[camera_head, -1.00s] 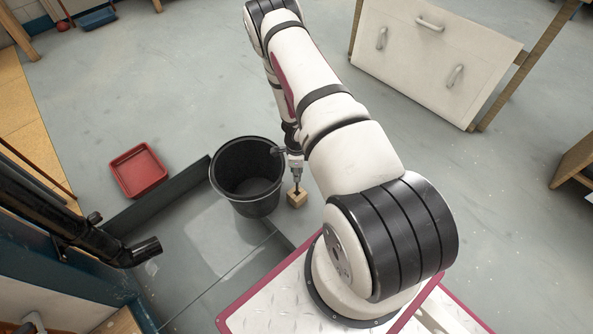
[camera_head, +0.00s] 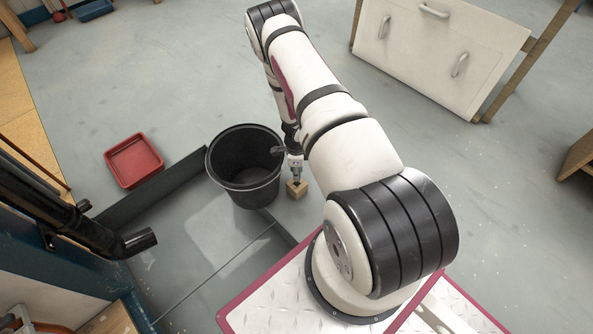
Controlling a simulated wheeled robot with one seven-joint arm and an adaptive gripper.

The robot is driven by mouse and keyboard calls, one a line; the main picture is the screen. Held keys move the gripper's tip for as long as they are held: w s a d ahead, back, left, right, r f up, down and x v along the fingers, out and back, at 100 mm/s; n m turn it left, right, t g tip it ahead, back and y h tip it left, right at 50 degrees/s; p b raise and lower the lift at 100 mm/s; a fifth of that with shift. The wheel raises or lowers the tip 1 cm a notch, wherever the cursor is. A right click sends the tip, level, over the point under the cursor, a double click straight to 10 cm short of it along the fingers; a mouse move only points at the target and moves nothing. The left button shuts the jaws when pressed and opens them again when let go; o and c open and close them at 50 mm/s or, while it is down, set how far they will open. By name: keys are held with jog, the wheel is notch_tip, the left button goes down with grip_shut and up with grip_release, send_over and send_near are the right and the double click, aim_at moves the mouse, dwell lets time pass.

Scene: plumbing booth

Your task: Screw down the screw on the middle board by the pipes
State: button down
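My gripper (camera_head: 295,163) is at the end of my arm, pointing down just right of the black bucket (camera_head: 232,177). It is small and partly hidden by my arm, so its fingers cannot be made out. A small wooden block (camera_head: 299,192) shows directly below its dark tip. I cannot tell whether the tip touches the block or only overlaps it in this view. The black pipe (camera_head: 100,236) runs along the left, with its open end facing right. I cannot make out the screw or the middle board.
A red tray (camera_head: 134,161) lies on the floor left of the bucket. A dark low ledge (camera_head: 155,188) runs between them. A white drawer cabinet (camera_head: 440,55) stands at upper right. The floor (camera_head: 200,50) at upper left is largely clear.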

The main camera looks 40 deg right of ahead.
jog(key=c, duration=1.2)
grip_release()
notch_tip(320, 180, up, 12)
jog(key=shift+f, duration=0.1)
jog(key=shift+w, duration=0.1)
